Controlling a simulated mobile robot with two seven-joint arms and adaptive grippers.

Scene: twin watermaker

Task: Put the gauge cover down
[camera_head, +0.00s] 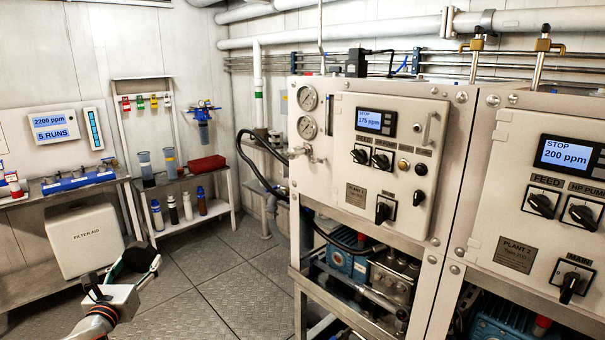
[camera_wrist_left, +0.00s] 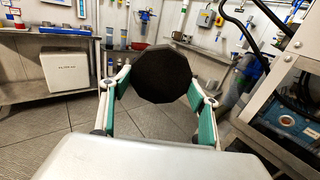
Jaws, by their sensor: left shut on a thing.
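My left gripper (camera_head: 137,268) is in the lower left of the head view, in front of the filter aid box. It is shut on the gauge cover (camera_wrist_left: 165,73), a dark, nearly black round disc. In the left wrist view the disc sits between the two green-padded fingers of the gripper (camera_wrist_left: 163,85), held in the air above the floor. In the head view the cover is a small dark shape between the fingers, hard to make out. Two round gauges (camera_head: 307,98) (camera_head: 307,127) show pale faces on the Plant 1 panel. My right gripper is not in view.
A white filter aid box (camera_head: 84,240) stands at left by a bench. A small metal rack (camera_head: 215,208) holds several bottles, cylinders and a red box (camera_head: 207,165). The Plant 1 cabinet (camera_head: 340,160) and Plant 2 cabinet (camera_head: 500,230) fill the right. The floor (camera_head: 230,270) between is clear.

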